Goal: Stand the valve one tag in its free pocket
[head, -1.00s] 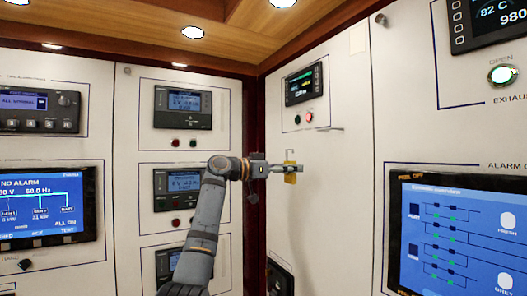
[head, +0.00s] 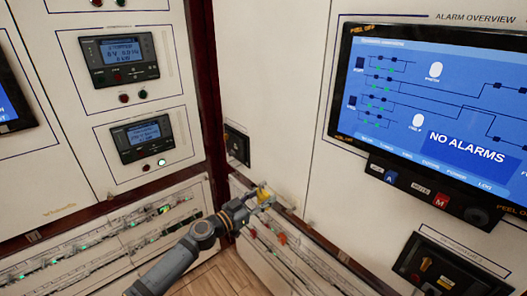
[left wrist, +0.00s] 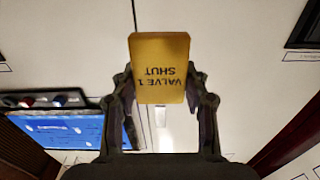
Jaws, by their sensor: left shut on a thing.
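The valve one tag is a yellow plate (left wrist: 160,62) in the left wrist view, its text "VALVE 1 SHUT" appearing upside down. My left gripper (left wrist: 160,92) is shut on it, one finger at each side edge. In the head view the tag (head: 264,193) is a small yellow patch at the tip of my left gripper (head: 254,200), in front of the lower right wall near the corner. I cannot make out the free pocket. My right gripper is not in view.
A ledge runs along the lower left wall (head: 100,212), above a low panel with green lights. A large alarm screen (head: 440,105) is on the right wall, with a dark switch box (head: 440,270) below. A small dark box (head: 237,145) is on the wall above my gripper.

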